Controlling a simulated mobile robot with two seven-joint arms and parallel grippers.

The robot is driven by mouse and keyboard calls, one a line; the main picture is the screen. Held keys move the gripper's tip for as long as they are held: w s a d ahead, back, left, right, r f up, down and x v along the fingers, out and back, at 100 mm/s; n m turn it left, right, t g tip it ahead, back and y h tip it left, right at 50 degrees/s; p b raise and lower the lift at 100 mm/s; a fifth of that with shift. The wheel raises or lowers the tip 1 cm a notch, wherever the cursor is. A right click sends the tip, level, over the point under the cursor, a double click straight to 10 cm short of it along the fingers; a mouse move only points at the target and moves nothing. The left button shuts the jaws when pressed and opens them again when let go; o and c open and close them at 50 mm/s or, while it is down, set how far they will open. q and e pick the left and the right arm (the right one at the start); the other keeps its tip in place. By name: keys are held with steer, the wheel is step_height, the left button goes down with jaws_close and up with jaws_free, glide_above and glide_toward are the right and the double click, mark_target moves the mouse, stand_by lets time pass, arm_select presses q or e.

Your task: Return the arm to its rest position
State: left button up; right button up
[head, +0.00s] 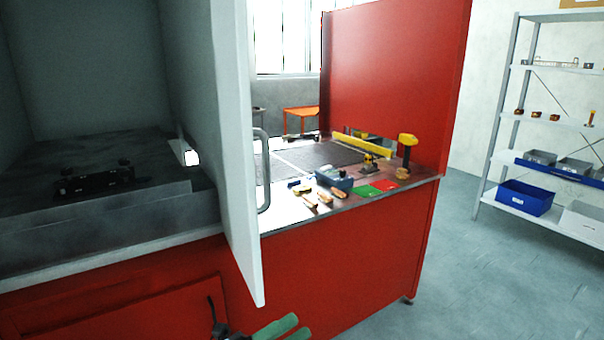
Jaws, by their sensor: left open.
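My left gripper (287,329) shows at the bottom edge, with two green fingers pointing right and a small gap between them. It is open and nothing shows between the fingers. It is in front of the red cabinet front (340,270), below the open white door (242,150). Most of my left arm is cut off by the bottom edge. My right gripper is not in view.
The white door with its grey handle (265,170) stands open above the gripper. Left of it is an enclosure with a black fixture (95,180). A shelf rack (500,110) stands right, beyond clear floor.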

arm_select(q)
steer(key=s+a+f+n+t+y, duration=0.25)
steer(key=a+f+n+y, duration=0.3)
steer(key=f+n, duration=0.3)
steer(key=s+a+f+n+t+y, duration=0.2)
steer(key=s+a+f+n+y, duration=0.2)
steer(key=f+n+y, duration=0.35)
steer(key=s+a+f+n+t+y, duration=0.2)
steer(key=s+a+f+n+y, duration=0.15)
steer(key=f+n, duration=0.65)
steer(key=s+a+f+n+g+y, duration=0.1)
steer(key=s+a+f+n+g, duration=0.1)
steer(key=s, duration=0.4)
steer(key=s+a+f+n+g+y, duration=0.2)
steer(key=s+a+f+n+g, duration=0.1)
steer(key=s+f+n, duration=0.1)
steer(key=shift+s+a+f, duration=0.2)
steer(key=shift+s+f, duration=0.7)
steer(key=shift+s, duration=0.2)
